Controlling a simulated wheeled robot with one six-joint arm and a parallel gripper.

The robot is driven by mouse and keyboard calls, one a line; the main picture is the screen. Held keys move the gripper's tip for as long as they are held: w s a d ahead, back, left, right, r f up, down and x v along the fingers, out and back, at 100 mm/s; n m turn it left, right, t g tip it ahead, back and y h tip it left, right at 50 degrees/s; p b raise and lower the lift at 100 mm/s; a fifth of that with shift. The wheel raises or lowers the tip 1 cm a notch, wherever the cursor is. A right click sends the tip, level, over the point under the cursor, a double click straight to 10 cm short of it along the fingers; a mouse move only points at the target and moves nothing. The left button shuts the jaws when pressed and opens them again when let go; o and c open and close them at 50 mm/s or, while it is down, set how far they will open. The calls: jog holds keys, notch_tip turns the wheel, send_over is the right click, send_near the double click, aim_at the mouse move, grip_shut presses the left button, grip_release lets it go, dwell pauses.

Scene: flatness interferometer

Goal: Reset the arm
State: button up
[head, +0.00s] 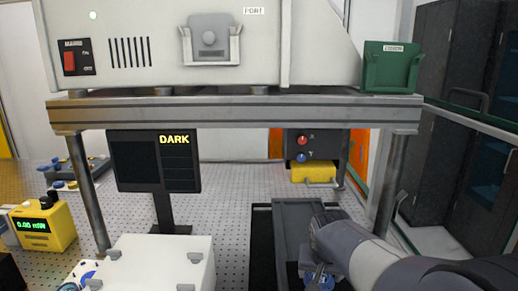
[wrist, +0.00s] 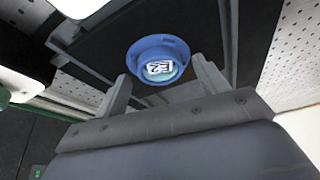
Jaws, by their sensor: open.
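My arm (head: 385,262) reaches in from the lower right in the head view, with my gripper (head: 318,274) low over a dark tray (head: 292,219). In the wrist view my gripper (wrist: 161,75) is open, its two grey fingers apart. A round blue part (wrist: 176,46) with a pale, marked centre shows between and just beyond the fingertips. I cannot tell whether the fingers touch it. In the head view a bit of blue (head: 322,283) shows under my gripper, mostly hidden by it.
A grey beam (head: 240,113) on posts crosses above the workspace, carrying a white housing (head: 150,45) and a green box (head: 391,68). A screen reading DARK (head: 155,162) stands left. A white box (head: 160,262) is front left, a yellow meter (head: 43,226) far left. A yellow drawer (head: 313,173) sits behind.

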jog(key=shift+w+r, duration=0.1)
jog(key=shift+r, duration=1.55)
